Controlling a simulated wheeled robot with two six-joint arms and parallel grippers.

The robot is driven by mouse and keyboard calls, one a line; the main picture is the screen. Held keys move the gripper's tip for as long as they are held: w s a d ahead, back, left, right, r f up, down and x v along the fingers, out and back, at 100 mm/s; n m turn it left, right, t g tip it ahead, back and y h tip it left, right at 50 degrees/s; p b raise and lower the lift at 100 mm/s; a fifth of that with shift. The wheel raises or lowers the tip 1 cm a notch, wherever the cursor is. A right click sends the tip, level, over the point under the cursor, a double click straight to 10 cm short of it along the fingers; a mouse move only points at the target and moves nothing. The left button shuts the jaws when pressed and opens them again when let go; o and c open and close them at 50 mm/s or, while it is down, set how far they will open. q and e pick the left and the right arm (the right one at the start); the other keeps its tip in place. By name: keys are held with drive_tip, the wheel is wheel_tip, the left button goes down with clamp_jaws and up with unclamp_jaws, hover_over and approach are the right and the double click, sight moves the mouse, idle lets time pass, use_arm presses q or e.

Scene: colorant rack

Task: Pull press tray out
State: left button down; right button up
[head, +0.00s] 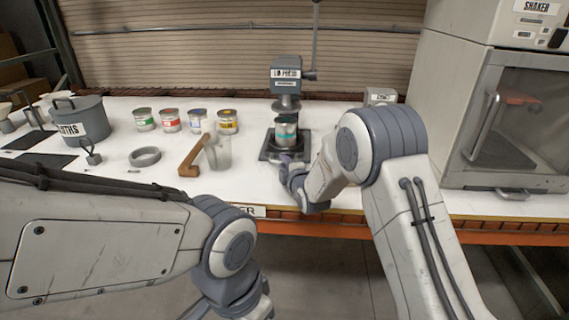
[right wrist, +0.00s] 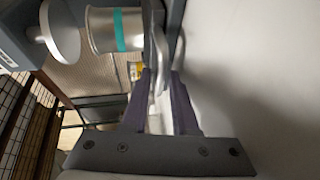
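The lid press (head: 286,85) stands at the back of the table with its ram above a metal can with a teal band (head: 286,132). The can sits upright on the dark press tray (head: 268,153) at the press base. In the right wrist view the can (right wrist: 112,30) is at the upper left, beside the round press plate (right wrist: 62,32). My right gripper (head: 288,166) is at the tray's front edge. In its wrist view the purple fingers (right wrist: 163,85) stand apart, with a thin grey handle-like part (right wrist: 158,60) between or beside their tips; contact is unclear. My left gripper is out of view.
Several paint cans (head: 170,120), a grey ring (head: 145,157) and a grey pot (head: 82,122) are farther left. The shaker cabinet (head: 470,90) stands right.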

clamp_jaws()
idle(1.4)
